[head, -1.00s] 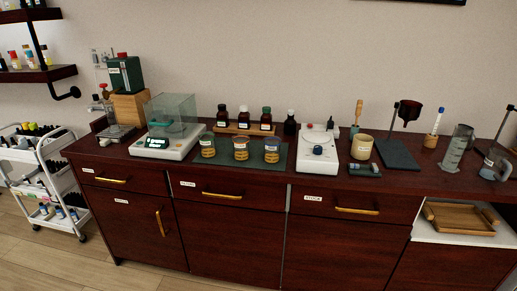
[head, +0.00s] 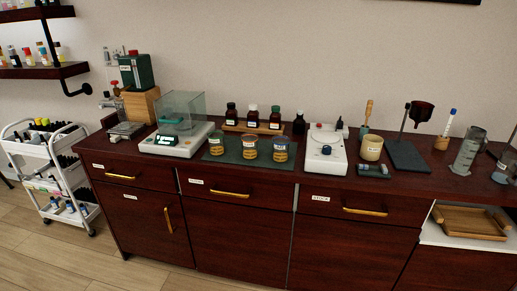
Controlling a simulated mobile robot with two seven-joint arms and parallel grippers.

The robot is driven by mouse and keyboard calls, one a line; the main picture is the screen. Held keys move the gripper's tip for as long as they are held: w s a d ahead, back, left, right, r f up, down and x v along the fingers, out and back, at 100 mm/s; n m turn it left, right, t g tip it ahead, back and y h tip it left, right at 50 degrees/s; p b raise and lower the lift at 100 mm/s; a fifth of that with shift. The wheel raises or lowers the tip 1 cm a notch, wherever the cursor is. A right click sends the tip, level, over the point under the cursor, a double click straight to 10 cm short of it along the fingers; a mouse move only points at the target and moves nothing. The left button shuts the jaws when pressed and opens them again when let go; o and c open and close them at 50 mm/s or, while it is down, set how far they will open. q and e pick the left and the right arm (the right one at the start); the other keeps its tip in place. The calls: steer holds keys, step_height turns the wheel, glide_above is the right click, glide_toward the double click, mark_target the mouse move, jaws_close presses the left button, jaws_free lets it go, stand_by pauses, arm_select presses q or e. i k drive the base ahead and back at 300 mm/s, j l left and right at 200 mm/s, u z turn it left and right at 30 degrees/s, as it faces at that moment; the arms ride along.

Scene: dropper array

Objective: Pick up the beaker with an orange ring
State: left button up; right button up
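Three small clear beakers stand upright in a row on a dark green mat (head: 229,157) on the counter. Each has a white label and amber-brown contents low down. The middle beaker (head: 250,149) has an orange-red ring at its rim. The left beaker (head: 216,144) has a greenish rim, and the right beaker (head: 280,149) has a bluish rim. Neither of my grippers is in view, and nothing touches the beakers.
A balance with a glass cover (head: 182,129) stands left of the mat. A white hotplate-like device (head: 326,150) stands to the right. Dark bottles on a wooden rack (head: 252,129) stand behind. The counter's front edge before the mat is clear. A white cart (head: 55,178) stands at left.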

mark_target(250, 146)
steer(key=z, duration=1.85)
steer(key=u, duration=1.85)
steer(key=i+l, duration=0.25)
steer(key=l, duration=0.15)
steer(key=i+l+u, duration=0.1)
steer(key=l, duration=0.3)
steer(key=i, duration=0.1)
